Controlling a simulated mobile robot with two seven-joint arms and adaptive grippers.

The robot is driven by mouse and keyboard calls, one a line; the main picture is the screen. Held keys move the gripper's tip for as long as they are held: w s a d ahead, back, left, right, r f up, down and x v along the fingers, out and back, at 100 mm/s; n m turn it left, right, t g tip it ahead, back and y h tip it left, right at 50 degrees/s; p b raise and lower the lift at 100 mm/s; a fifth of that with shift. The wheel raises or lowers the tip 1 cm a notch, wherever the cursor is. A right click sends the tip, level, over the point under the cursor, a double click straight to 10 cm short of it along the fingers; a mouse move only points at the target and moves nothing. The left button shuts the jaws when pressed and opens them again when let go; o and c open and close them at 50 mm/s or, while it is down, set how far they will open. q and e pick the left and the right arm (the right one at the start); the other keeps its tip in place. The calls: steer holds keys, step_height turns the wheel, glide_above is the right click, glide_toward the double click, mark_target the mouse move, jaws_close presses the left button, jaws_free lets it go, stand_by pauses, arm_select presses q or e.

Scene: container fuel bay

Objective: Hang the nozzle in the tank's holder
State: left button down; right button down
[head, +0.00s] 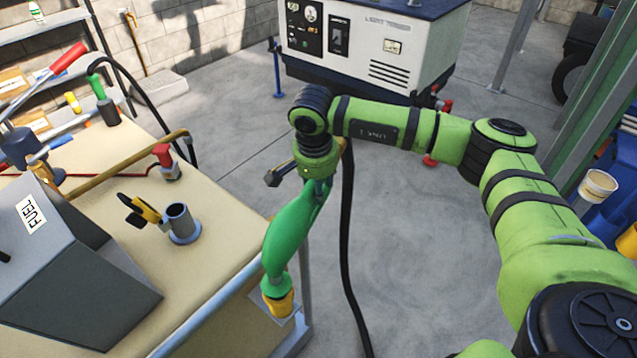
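The green nozzle (290,235) hangs steeply tilted below my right wrist in the head view, its yellow tip (279,302) pointing down in front of the tank's right edge. My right gripper (302,178) is at the nozzle's upper end and appears shut on it; its fingers are mostly hidden. A black hose (347,230) drops from behind the wrist to the floor. The holder, a grey upright cup on a round base (180,223), stands on the cream tank top (215,255), left of the nozzle and apart from it. The cup looks empty. My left gripper is not in view.
A grey box marked FUEL (75,280) stands left of the holder. A yellow-and-black piece (141,210) sits beside the cup. A red-topped valve (165,160) and a tan pipe (120,165) lie behind. A white generator (370,45) stands beyond clear floor.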

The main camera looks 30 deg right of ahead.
steer(key=shift+f+b, duration=0.95)
steer(key=shift+f, duration=0.25)
steer(key=c, duration=0.7)
jaws_free()
steer(key=shift+o, duration=0.5)
steer(key=r, duration=0.4)
steer(key=s+a+r, duration=0.1)
steer(key=r, duration=0.7)
steer(key=shift+s+a, duration=0.35)
steer(key=shift+s, duration=0.05)
steer(key=shift+f, duration=0.1)
